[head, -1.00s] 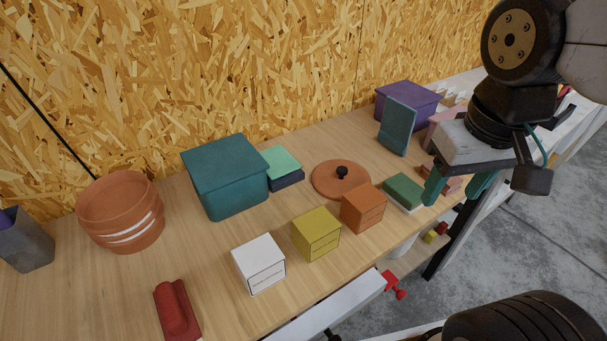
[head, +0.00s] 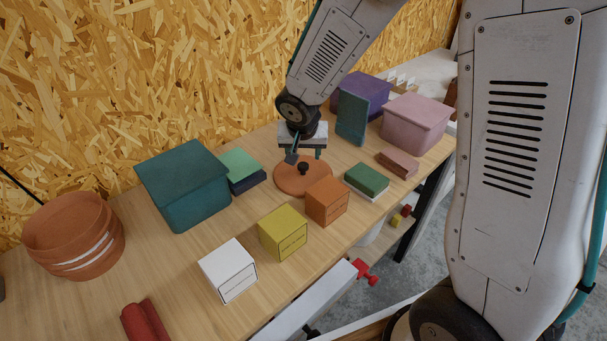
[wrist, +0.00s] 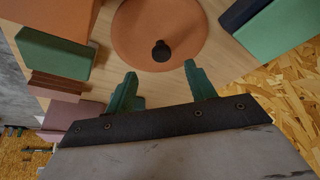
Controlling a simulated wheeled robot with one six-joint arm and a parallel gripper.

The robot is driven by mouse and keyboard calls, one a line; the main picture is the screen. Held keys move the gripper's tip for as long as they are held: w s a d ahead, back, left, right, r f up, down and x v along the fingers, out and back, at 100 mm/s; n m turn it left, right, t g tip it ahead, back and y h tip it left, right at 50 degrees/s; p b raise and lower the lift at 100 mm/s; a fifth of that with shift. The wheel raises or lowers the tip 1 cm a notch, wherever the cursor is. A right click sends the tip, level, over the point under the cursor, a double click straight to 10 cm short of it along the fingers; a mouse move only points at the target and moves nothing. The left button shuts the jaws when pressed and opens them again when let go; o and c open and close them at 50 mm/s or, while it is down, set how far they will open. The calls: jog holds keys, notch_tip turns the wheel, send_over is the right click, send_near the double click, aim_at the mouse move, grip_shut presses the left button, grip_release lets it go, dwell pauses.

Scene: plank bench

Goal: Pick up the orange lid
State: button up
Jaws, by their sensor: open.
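The orange lid (head: 290,181) is a flat round disc with a black knob (head: 303,168), lying on the plank bench. It also shows in the wrist view (wrist: 150,25), with its knob (wrist: 161,51) just beyond the fingertips. My gripper (head: 305,155) is above the lid's back edge in the head view. In the wrist view my gripper (wrist: 160,78) has its two green fingers apart, with nothing between them. The knob stands in front of the gap, apart from both fingers.
An orange box (head: 326,203) stands close in front of the lid, with a green block (head: 367,179) to its right. A teal bin (head: 185,190) and stacked green and navy blocks (head: 240,165) are to the left. A blue-grey upright block (head: 352,118) and purple bin (head: 368,90) stand behind right.

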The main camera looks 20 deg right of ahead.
aim_at(303, 165)
jog(key=x, duration=0.7)
jog(key=shift+w, duration=0.45)
grip_shut()
